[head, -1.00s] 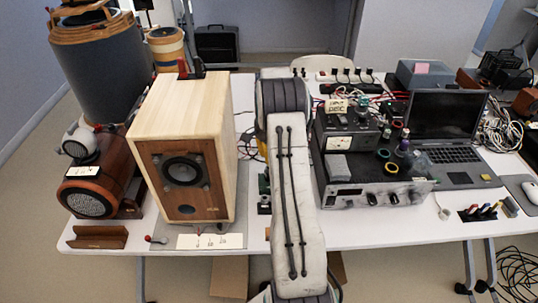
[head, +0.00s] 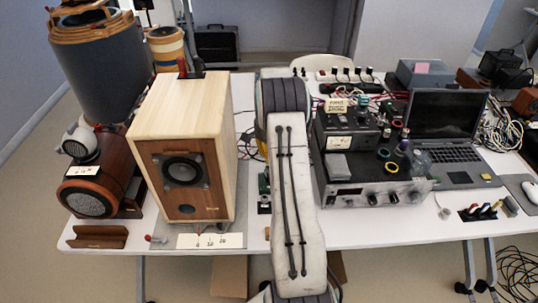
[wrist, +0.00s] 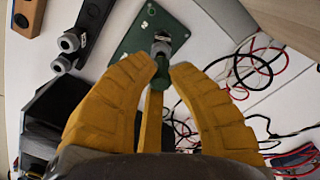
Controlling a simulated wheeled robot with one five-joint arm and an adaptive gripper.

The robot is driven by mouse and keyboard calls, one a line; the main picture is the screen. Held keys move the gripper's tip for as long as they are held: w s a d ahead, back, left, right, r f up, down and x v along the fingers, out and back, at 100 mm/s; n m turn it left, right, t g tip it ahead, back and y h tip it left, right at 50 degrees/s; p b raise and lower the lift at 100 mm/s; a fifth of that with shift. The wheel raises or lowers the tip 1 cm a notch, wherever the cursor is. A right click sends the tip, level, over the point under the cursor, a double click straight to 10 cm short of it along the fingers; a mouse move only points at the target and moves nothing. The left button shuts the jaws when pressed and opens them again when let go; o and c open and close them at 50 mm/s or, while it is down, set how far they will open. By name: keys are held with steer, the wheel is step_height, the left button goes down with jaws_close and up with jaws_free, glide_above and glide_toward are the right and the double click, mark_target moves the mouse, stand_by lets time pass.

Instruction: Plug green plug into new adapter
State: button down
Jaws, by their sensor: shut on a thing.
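Just beyond the tips, a grey metal cylindrical connector (wrist: 161,46), which may be the adapter, stands on a green plate (wrist: 136,46). The plug end is right at this connector; I cannot tell whether they are joined. In the head view my arm hides the gripper and plug.
A wooden speaker (head: 185,150) stands left of my arm, and an amplifier (head: 375,185) stands close on its right. A laptop (head: 450,130) is farther right. In the wrist view, red, white and black cables (wrist: 245,65) lie right of the fingers; grey knobs (wrist: 68,42) are upper left.

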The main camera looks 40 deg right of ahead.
steer(key=shift+f+b, duration=0.65)
steer(key=shift+f, duration=0.3)
stand_by(0.6)
steer(key=c, duration=1.1)
jaws_free()
steer(key=shift+c, duration=0.2)
steer(key=shift+r, duration=0.15)
steer(key=shift+r+p, duration=2.75)
steer(key=shift+r, duration=0.95)
